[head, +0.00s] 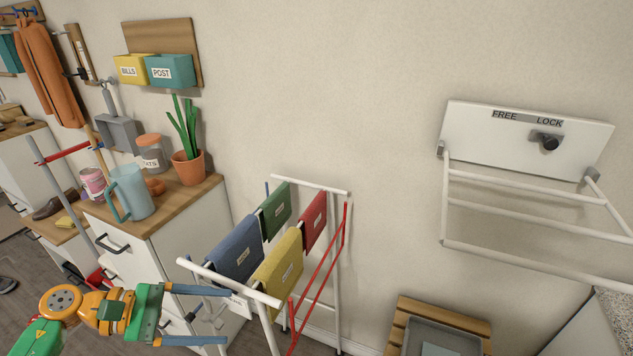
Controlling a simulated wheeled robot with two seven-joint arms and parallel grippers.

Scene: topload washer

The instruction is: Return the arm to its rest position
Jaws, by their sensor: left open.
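My left arm (72,308), orange and green, comes in at the lower left of the head view. Its gripper (218,316) has two blue fingers spread apart, pointing right, with nothing held between them. The fingertips appear close to the near left end of a white drying rack (318,192). I cannot tell whether they touch it. Blue (238,250), green (275,210), yellow (279,264) and red (314,220) cloths hang on the rack. My right gripper is out of view.
A white cabinet (135,265) with a jug (130,194) and potted plant (188,168) stands left, behind my gripper. A wall-mounted folding rack (525,205) extends at right. A wooden stand (400,325) with a grey tray sits low. Open floor shows at far left.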

